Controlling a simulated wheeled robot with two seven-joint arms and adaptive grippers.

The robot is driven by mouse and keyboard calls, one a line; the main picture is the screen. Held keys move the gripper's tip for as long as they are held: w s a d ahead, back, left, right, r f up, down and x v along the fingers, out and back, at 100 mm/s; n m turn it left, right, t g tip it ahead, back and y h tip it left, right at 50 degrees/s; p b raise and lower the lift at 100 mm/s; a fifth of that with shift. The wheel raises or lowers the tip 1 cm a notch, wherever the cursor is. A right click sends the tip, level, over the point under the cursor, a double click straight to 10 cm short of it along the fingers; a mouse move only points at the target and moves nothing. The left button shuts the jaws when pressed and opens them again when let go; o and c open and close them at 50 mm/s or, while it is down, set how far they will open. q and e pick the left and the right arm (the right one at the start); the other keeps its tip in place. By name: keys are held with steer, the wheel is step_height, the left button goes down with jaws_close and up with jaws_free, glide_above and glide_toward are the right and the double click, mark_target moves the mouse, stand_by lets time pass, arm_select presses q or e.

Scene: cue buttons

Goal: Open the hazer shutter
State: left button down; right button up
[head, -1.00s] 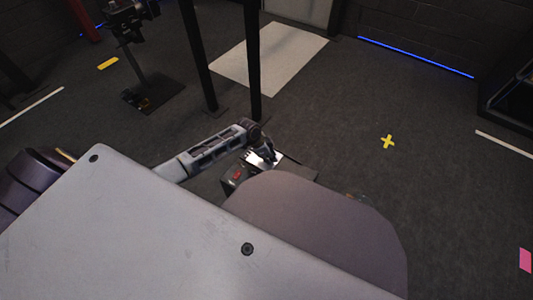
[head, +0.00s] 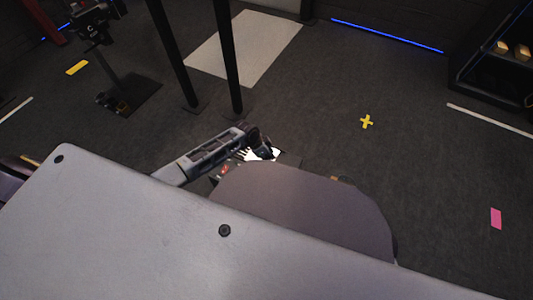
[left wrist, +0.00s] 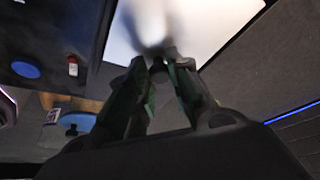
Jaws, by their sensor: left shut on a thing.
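My left gripper (head: 266,153) reaches down beside a low dark box with a bright white face (head: 252,154); this may be the hazer, and my grey body hides most of it. A small red spot (head: 225,169) shows on the box. In the left wrist view, the fingertips of my left gripper (left wrist: 160,64) come together at the lower edge of a bright white panel (left wrist: 195,20). They are shut on a small blurred grey piece (left wrist: 150,42) that stands in front of the panel; I cannot tell whether it is the shutter's handle. My right gripper is not in view.
Two dark posts (head: 228,60) stand behind the box, near a pale floor panel (head: 245,48). A dark stand (head: 130,95) is at the left, a dark shelf (head: 495,60) at the right. The floor around the yellow cross (head: 367,122) is clear.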

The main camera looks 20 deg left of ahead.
mark_target(259, 161)
arm_select(q)
steer(key=shift+w+r, duration=0.1)
steer(key=shift+w, duration=0.05)
steer(key=c, duration=1.3)
jaws_free()
steer(key=shift+o, duration=0.2)
steer(key=v, duration=1.2)
